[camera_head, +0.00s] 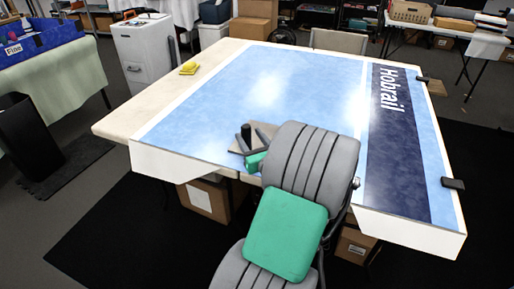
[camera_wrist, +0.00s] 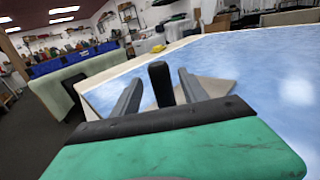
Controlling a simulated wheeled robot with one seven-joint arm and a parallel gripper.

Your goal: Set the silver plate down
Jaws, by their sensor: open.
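The silver plate (camera_head: 236,146) shows as a flat grey-beige piece at the near edge of the table, low and partly hidden by my gripper. A black upright handle (camera_head: 246,132) stands up from it. In the wrist view the handle (camera_wrist: 160,84) stands between my two grey fingers, with a gap on each side. A corner of the plate (camera_wrist: 218,86) shows beyond the right finger. My gripper (camera_wrist: 157,85) is open around the handle; it also shows in the head view (camera_head: 251,142). The plate looks level with the tabletop; its underside is hidden.
The table (camera_head: 125,118) carries a blue printed sheet (camera_head: 215,100) with a dark lettered band at right. A yellow object (camera_head: 188,68) lies at the far left. Black clamps (camera_head: 453,183) sit on the right edge. The middle is clear.

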